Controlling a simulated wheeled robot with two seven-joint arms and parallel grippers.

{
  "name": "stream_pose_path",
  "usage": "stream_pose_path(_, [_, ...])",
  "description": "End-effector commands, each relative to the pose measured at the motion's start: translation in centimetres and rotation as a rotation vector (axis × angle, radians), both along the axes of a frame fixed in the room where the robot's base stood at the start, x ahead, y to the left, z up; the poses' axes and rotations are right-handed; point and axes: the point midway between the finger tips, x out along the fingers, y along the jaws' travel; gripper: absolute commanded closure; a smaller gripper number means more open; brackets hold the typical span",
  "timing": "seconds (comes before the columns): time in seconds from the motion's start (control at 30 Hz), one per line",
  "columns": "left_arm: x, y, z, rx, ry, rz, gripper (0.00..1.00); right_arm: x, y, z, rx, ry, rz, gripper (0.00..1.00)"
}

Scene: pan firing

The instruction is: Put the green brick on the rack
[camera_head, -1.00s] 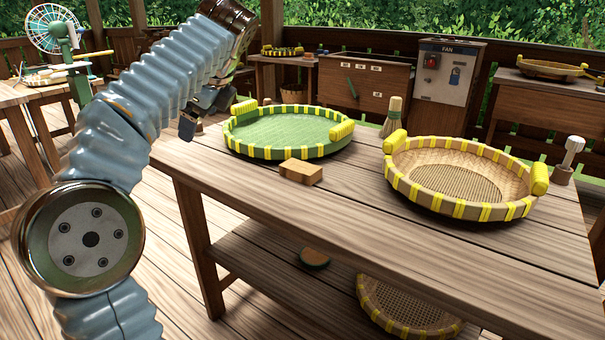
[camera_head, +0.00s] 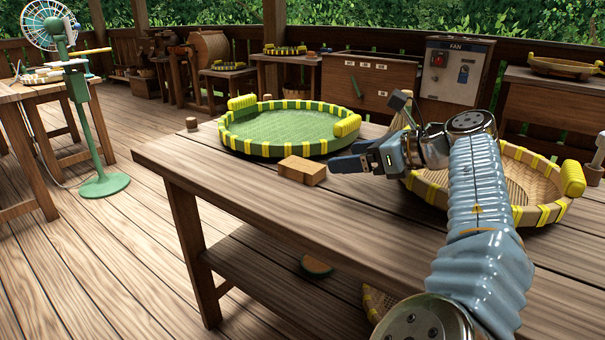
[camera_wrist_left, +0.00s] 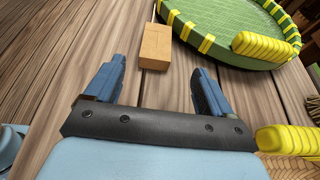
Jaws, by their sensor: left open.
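A tan, box-shaped brick (camera_head: 302,170) lies on the wooden table, just in front of the green round tray; no green-coloured brick shows. My left gripper (camera_head: 350,156) is just right of the brick, low over the table, open and empty. In the left wrist view the brick (camera_wrist_left: 155,46) lies ahead of the two parted fingers (camera_wrist_left: 158,68), apart from them. I cannot tell which thing is the rack. My right gripper is not in view.
The green tray with yellow trim (camera_head: 285,148) stands behind the brick. A woven tray (camera_head: 545,214) stands at right, partly behind my arm. A green-and-orange item (camera_head: 316,268) lies on the lower shelf. The table's left front is clear.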

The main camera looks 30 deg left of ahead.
Motion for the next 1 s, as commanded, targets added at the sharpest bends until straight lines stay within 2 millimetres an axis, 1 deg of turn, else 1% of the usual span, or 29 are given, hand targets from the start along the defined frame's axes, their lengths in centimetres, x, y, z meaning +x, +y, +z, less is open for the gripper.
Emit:
stream_pose_path(0.03, [0.0, 1.1, -0.8, -0.002, 0.001, 0.004, 0.17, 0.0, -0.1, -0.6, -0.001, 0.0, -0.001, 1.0])
stream_pose_path(0.2, [0.2, 4.2, -1.9, -0.001, -0.001, 0.003, 0.17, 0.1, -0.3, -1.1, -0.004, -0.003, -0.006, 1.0])
stream_pose_path(0.3, [0.3, 5.4, -2.3, 0.0, -0.001, 0.002, 0.17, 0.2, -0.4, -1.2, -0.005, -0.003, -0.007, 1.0])
stream_pose_path(0.47, [0.3, 6.5, -2.9, 0.001, -0.002, 0.002, 0.17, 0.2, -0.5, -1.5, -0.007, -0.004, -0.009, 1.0])
stream_pose_path(0.6, [0.2, 8.5, -4.1, 0.0, -0.002, 0.003, 0.17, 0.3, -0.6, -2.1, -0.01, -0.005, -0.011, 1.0])
stream_pose_path(0.7, [0.3, 9.8, -4.5, 0.001, -0.002, 0.002, 0.17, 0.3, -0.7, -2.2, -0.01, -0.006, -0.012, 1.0])
stream_pose_path(0.8, [0.4, 10.4, -4.7, 0.002, -0.003, 0.0, 0.17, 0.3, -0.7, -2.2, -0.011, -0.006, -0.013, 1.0])
stream_pose_path(1.0, [0.4, 10.5, -4.6, 0.002, -0.004, -0.001, 0.17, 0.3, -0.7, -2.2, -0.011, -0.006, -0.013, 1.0])
